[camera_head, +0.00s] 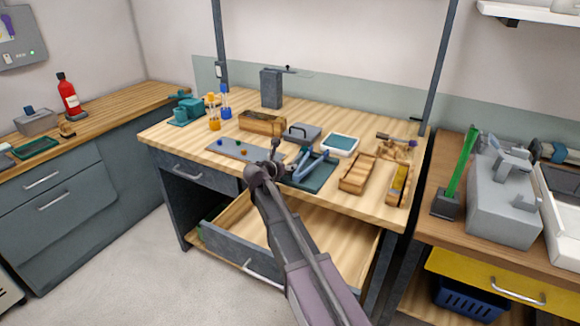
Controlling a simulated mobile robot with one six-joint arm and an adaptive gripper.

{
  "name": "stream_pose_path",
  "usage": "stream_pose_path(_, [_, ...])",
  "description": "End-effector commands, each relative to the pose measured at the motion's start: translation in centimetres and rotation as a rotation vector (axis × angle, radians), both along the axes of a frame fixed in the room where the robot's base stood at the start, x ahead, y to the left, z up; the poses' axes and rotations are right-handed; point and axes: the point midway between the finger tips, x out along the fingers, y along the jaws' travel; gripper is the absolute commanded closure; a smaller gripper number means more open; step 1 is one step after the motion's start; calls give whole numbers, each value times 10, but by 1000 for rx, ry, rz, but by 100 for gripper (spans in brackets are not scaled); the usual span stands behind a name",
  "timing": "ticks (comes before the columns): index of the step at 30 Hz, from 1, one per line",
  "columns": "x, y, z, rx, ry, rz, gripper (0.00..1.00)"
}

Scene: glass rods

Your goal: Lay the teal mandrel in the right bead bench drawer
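The bead bench (180,125) stands in the middle. Its right drawer (242,216) is pulled out and shows a pale wooden inside, with a grey front and a light handle. My arm crosses in front of it and hides part of its inside. My gripper (274,152) is small and dark, over the front of the bench top beside a dark teal mat (318,181). Its fingers are too small to tell whether they are open or shut. I cannot make out the teal mandrel for certain; a blue-grey tool (312,163) lies on the mat.
The bench's left drawer (192,170) is shut. A grey plate with beads (232,150), wooden trays (357,174), a white tray (340,144) and bottles (226,101) crowd the bench top. A right-hand table holds a green rod (463,160) and a grey machine.

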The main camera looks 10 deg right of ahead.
Motion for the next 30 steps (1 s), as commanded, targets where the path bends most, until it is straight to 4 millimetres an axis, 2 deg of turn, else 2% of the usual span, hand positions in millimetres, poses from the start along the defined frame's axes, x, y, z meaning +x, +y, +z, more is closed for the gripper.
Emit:
stream_pose_path(15, [0,0,4,0,0,0,27])
stream_pose_path(23, [-21,15,15,0,0,1,27])
stream_pose_path(30, [-49,37,30,0,0,1,27])
